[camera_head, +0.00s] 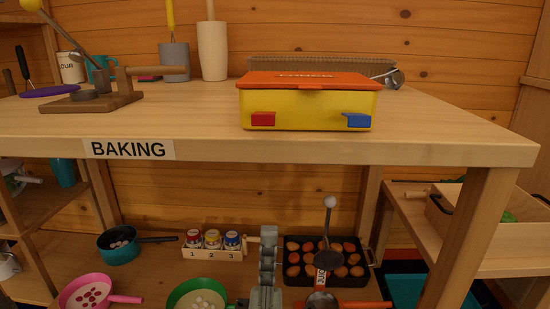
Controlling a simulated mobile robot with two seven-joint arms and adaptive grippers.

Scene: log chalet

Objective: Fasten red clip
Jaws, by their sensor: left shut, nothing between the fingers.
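A yellow box (305,112) with an orange lid (300,80) stands near the front edge of the wooden table. The lid lies down on the box. The red clip (263,119) is low on the left of the box's front face, with yellow showing between it and the lid rim. A blue clip (358,120) sits at similar height on the right. My left gripper (268,232) is shut and empty, pointing up at the bottom middle, below the table top in the picture and apart from the box. My right gripper is not in view.
The table's front edge bears a BAKING label (128,149). A wooden press (95,98) stands at the left, a wicker tray (320,68) behind the box. Below are a numbered jar rack (213,254), an egg tray (352,277) and pans (80,293).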

